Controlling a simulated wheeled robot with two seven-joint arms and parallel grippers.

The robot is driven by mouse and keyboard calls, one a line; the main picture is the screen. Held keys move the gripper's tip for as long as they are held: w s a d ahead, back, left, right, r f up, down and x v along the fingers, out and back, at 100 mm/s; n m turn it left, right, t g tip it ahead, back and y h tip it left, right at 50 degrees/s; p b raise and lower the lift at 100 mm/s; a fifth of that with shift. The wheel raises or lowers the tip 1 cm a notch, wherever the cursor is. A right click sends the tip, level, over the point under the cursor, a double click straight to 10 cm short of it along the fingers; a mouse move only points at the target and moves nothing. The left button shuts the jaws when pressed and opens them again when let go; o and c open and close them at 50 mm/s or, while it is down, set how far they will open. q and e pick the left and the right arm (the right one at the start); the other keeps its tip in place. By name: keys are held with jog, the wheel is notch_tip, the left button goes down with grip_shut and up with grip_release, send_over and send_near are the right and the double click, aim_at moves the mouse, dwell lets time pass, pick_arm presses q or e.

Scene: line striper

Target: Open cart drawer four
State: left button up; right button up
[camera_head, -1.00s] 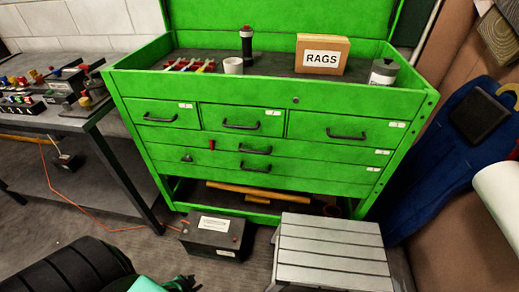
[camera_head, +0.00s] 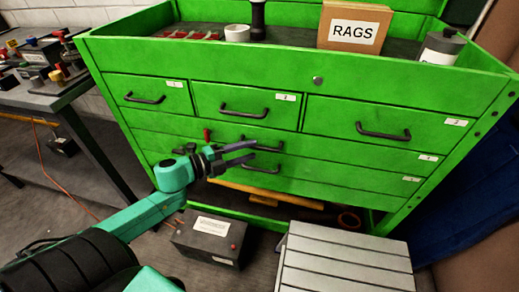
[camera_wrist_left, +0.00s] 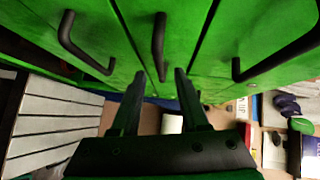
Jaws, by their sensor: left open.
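The green cart (camera_head: 200,67) has three small drawers in its upper row and two wide drawers below; all look shut. Drawer four (camera_head: 345,152) is the upper wide one, with a dark bar handle (camera_head: 272,148) partly hidden by my left gripper (camera_head: 256,152). That gripper is open and empty, its fingers pointing right in front of the wide drawers' handles. In the left wrist view, the middle handle (camera_wrist_left: 160,45) lies just beyond the gap between the fingertips (camera_wrist_left: 158,75). I cannot tell whether they touch. My right gripper is out of view.
The lower wide drawer's handle (camera_head: 262,169) is just below. A black box (camera_head: 210,238) and a slatted grey platform (camera_head: 345,262) stand on the floor before the cart. A workbench (camera_head: 70,95) is at left.

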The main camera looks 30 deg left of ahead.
aim_at(259, 146)
pick_arm(q)
jog(key=x, duration=0.4)
jog(key=shift+w+d, duration=0.15)
jog(key=shift+w, duration=0.05)
grip_shut()
dwell(1.2)
